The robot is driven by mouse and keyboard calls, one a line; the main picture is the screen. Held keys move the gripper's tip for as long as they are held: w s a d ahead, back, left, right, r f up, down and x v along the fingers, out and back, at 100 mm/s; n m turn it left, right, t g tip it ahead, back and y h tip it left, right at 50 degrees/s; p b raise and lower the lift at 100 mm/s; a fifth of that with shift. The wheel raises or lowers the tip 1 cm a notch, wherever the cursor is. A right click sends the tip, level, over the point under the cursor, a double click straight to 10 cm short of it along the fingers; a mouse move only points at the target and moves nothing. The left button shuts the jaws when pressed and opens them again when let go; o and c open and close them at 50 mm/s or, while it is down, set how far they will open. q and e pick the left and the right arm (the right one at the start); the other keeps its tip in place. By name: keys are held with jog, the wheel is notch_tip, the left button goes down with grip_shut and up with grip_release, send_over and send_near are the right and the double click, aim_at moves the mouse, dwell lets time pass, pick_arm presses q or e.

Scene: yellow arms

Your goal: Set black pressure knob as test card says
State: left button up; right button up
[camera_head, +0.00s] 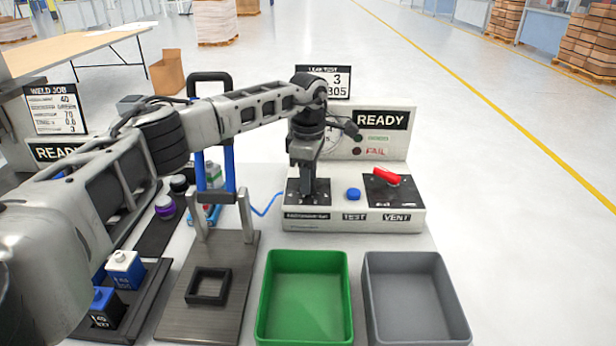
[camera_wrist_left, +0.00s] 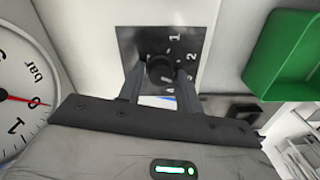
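The black pressure knob (camera_wrist_left: 160,68) sits on a black plate with white numbers, 1, 2 and 3 among them, in the left wrist view. My left gripper (camera_head: 307,192) points down at the knob's plate on the white test panel (camera_head: 350,219). In the left wrist view its fingers stand on both sides of the knob, very close; I cannot tell whether they press on it. The gripper hides the knob in the head view. The test card (camera_head: 338,84) reads LEAK TEST, with 3 and 305 visible; my arm covers part. My right gripper is not in view.
A gauge (camera_wrist_left: 20,90) marked bar has its red needle near 0. A blue TEST button (camera_head: 353,194) and red VENT handle (camera_head: 386,178) are right of the gripper. A green bin (camera_head: 262,300) and grey bin (camera_head: 370,300) stand in front. READY shows on the panel.

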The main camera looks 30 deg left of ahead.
pick_arm(q)
jog(key=shift+o, duration=0.9)
notch_tip(320, 180, up, 16)
jog(key=b, duration=0.1)
jog(key=shift+s+f, duration=0.1)
